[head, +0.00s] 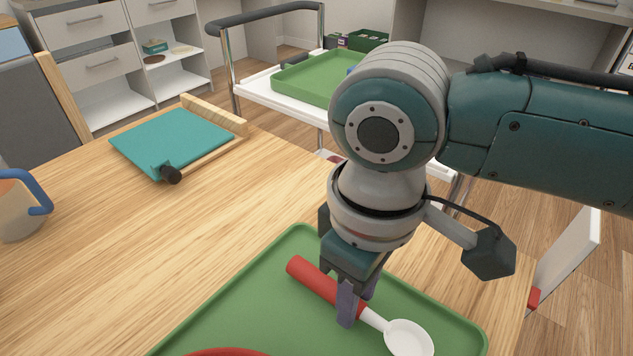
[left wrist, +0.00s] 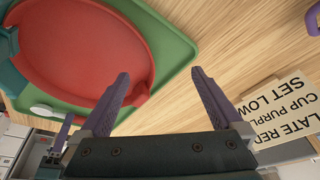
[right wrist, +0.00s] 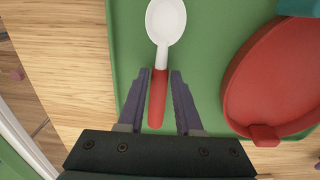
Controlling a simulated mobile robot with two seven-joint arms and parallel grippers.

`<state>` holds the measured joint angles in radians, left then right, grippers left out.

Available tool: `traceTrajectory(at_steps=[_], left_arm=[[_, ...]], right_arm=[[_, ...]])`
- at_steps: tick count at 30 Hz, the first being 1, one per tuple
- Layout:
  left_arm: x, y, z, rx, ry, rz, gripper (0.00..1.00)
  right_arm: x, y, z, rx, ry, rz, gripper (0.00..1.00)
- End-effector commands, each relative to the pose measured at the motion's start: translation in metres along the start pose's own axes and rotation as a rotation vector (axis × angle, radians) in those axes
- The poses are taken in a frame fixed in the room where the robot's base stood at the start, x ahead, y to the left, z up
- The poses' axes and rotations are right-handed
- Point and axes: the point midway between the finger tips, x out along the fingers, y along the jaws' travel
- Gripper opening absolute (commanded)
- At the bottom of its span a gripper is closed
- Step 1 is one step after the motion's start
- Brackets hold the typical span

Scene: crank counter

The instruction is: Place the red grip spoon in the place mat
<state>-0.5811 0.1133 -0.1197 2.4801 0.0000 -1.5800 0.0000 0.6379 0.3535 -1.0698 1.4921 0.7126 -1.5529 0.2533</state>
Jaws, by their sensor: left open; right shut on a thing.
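The red grip spoon (head: 326,286) has a red handle and a white bowl, and lies over the green place mat (head: 300,238). In the right wrist view the spoon (right wrist: 165,22) points its bowl away from me. My right gripper (head: 356,304) is shut on its handle, with a finger on each side. I cannot tell whether the spoon touches the mat. A red plate (right wrist: 272,85) sits on the mat beside the spoon; only its edge shows in the head view. My left gripper (left wrist: 160,73) is open and empty, near the plate, and is outside the head view.
A mug with a blue handle (head: 16,210) stands at the left. A teal panel on a wooden frame (head: 175,138) lies at the table's far edge. A printed card (left wrist: 285,112) shows in the left wrist view. Bare wood lies left of the mat. A trolley (head: 262,92) stands beyond.

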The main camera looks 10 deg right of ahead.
Motion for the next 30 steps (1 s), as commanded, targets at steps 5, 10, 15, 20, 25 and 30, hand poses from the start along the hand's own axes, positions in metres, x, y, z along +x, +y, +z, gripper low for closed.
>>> traceTrajectory(at_steps=[5, 10, 15, 20, 25, 30], left_arm=[[0.001, 0.0, 0.0, 0.0, 0.0, 0.0, 1.0], [0.001, 0.0, 0.0, 0.001, 0.001, 0.0, 1.0], [0.001, -0.001, 0.0, 0.004, 0.0, -0.003, 1.0], [0.0, -0.002, 0.0, 0.008, 0.0, -0.006, 1.0], [-0.012, -0.003, -0.004, 0.01, 0.0, -0.008, 1.0], [-0.025, -0.003, -0.008, 0.01, 0.0, -0.008, 1.0]], right_arm=[[0.003, 0.0, 0.0, 0.0, -0.001, 0.0, 0.41], [0.003, 0.0, 0.0, 0.0, -0.001, 0.0, 0.6], [0.003, 0.0, 0.0, 0.0, -0.001, 0.0, 0.64], [0.0, 0.0, 0.0, 0.0, 0.001, 0.0, 0.64], [-0.027, 0.0, -0.001, -0.001, 0.003, 0.0, 0.64], [-0.068, 0.0, -0.001, 0.0, 0.004, 0.001, 0.64]])
